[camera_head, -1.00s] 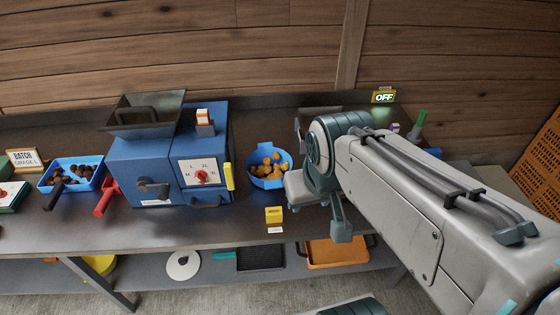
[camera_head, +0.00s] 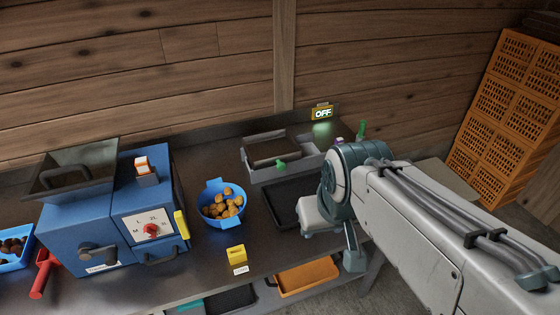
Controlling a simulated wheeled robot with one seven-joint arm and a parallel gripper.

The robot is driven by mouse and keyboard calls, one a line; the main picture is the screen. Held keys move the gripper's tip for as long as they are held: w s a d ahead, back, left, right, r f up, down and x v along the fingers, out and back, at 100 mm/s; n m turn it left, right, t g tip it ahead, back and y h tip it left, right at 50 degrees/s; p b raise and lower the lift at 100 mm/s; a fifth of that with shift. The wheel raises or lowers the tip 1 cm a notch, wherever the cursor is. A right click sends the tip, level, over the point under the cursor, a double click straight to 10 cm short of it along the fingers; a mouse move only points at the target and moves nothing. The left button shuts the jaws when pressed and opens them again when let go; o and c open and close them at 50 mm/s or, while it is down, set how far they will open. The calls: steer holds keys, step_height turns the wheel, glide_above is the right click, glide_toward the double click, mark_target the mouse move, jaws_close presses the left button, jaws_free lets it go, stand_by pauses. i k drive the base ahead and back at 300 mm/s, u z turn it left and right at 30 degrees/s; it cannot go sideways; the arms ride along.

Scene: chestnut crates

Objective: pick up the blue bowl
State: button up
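The blue bowl (camera_head: 208,213) stands upright on the dark bench, right of the blue machine. It holds several brown-orange chestnuts and has a tab on its rim. My arm reaches in from the right. My gripper (camera_head: 352,258) is at the arm's near end over the bench's right part, to the right of the bowl and apart from it. Its fingers are only partly visible, and I cannot tell whether they are open or shut.
A blue machine (camera_head: 88,215) with a hopper and red dial stands left of the bowl. A yellow block (camera_head: 236,253) sits in front. A black tray (camera_head: 283,203) and grey box (camera_head: 262,171) lie right. An "OFF" sign (camera_head: 322,113) glows behind. Orange crates (camera_head: 505,110) are stacked far right.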

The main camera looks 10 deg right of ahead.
mark_target(222, 204)
steer(key=z, duration=0.05)
steer(key=k, duration=0.5)
steer(key=u, duration=0.75)
steer(key=i, duration=0.8)
steer(key=z, duration=0.35)
